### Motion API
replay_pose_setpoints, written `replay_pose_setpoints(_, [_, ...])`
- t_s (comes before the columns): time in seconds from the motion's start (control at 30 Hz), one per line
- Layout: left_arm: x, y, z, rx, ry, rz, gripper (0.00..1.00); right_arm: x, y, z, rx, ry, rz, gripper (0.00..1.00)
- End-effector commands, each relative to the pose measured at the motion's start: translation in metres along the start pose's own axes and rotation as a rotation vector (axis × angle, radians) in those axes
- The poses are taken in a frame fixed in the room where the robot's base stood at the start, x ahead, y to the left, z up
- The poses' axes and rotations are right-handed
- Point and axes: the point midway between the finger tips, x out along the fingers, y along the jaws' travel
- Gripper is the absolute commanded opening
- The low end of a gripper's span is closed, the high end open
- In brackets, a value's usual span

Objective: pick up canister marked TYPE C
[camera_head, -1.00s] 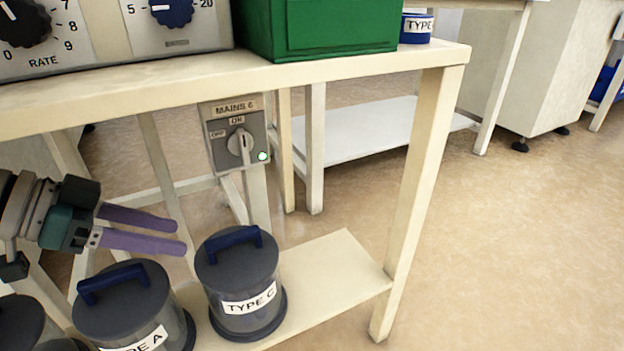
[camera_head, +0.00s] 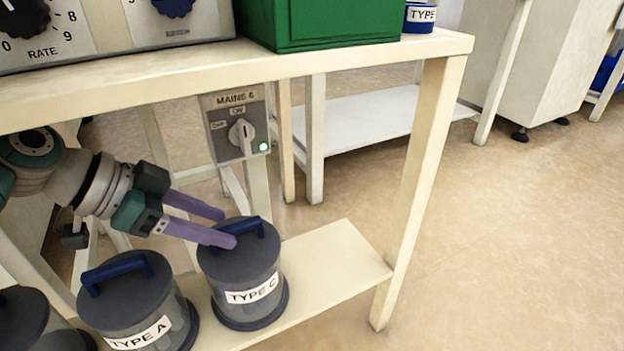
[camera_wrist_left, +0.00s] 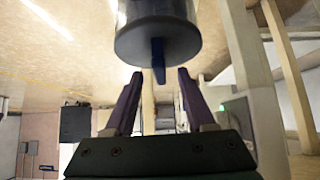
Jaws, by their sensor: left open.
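The TYPE C canister (camera_head: 243,275) stands upright on the lower shelf. It is a clear cylinder with a dark grey lid and a blue bar handle (camera_head: 240,228) on top. My left gripper (camera_head: 230,228) comes in from the left with purple fingers apart, at the lid's height by the handle. In the left wrist view the canister's dark lid (camera_wrist_left: 157,42) is at the top and the handle (camera_wrist_left: 158,60) points down between the open fingertips (camera_wrist_left: 160,74). Nothing is gripped. My right gripper is not in view.
The TYPE A canister (camera_head: 138,305) stands close on the left, with another dark-lidded canister (camera_head: 25,320) beyond it. The table top (camera_head: 340,58) is overhead, with a mains switch box (camera_head: 236,125) below it. The shelf's right end (camera_head: 345,262) is bare.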

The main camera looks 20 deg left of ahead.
Motion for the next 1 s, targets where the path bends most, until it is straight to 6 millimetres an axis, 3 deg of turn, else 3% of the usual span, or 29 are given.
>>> replay_pose_setpoints(0.03, [0.008,0.000,-0.007,0.002,0.005,0.001,0.55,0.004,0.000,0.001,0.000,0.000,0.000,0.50])
replay_pose_setpoints(0.1, [0.024,0.000,-0.001,0.000,0.002,0.000,0.55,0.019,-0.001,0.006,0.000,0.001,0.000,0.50])
replay_pose_setpoints(0.2, [0.034,0.000,-0.002,0.000,0.001,-0.001,0.55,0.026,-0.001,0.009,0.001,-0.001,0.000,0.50])
replay_pose_setpoints(0.5, [0.035,0.000,-0.005,-0.001,-0.001,-0.001,0.55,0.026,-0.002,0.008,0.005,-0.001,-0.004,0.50])
replay_pose_setpoints(1.0, [0.035,0.000,-0.004,0.000,-0.001,-0.001,0.00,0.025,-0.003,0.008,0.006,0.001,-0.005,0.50])
